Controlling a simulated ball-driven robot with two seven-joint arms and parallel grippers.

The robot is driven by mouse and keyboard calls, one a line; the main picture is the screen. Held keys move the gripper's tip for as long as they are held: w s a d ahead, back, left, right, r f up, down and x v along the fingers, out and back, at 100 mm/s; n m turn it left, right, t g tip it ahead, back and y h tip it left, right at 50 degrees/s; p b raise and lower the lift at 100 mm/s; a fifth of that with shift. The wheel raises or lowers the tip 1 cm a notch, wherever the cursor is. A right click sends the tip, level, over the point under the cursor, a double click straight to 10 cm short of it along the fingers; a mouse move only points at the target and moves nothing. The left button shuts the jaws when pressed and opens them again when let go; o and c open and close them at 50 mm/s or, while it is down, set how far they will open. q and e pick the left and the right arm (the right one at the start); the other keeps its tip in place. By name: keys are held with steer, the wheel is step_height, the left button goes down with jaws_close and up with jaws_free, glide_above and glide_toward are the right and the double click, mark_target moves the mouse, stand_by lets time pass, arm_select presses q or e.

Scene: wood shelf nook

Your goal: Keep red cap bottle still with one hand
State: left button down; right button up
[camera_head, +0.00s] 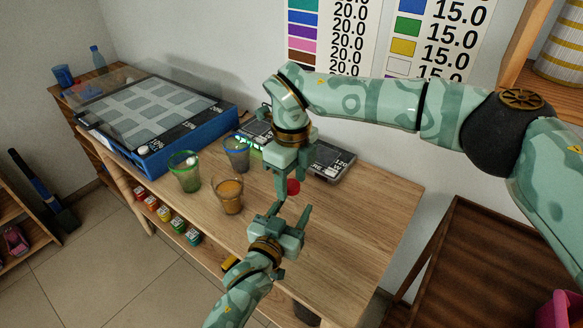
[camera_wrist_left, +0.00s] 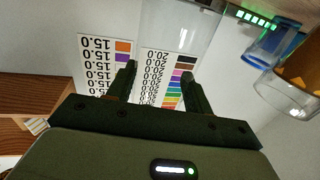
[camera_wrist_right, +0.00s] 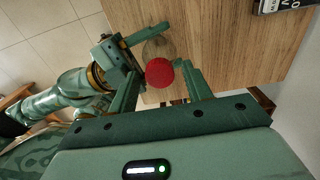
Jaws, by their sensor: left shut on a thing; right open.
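The bottle has a round red cap (camera_head: 293,187) and a clear body that is hard to make out in the head view. In the right wrist view the red cap (camera_wrist_right: 159,72) shows with the see-through body (camera_wrist_right: 158,46) beyond it. My left gripper (camera_head: 289,212) comes from below and is shut on the bottle's body, one finger on each side. Its fingers (camera_wrist_left: 158,72) also show in the left wrist view. My right gripper (camera_wrist_right: 161,78) is open above the bottle, its fingers on both sides of the cap; contact cannot be told.
Cups with green (camera_head: 186,172), blue (camera_head: 237,154) and orange (camera_head: 229,197) colouring stand left of the grippers. A blue case (camera_head: 160,150) fills the table's left end. A dark scale (camera_head: 332,161) lies behind my right gripper. The wooden tabletop (camera_head: 375,205) is clear on the right.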

steer(key=c, duration=1)
steer(key=o, duration=1.2)
steer(key=shift+c, duration=0.2)
arm_select(q)
steer(key=c, duration=0.5)
jaws_free()
arm_select(e)
step_height(320, 180, up, 12)
arm_select(q)
steer(key=shift+s, duration=0.1)
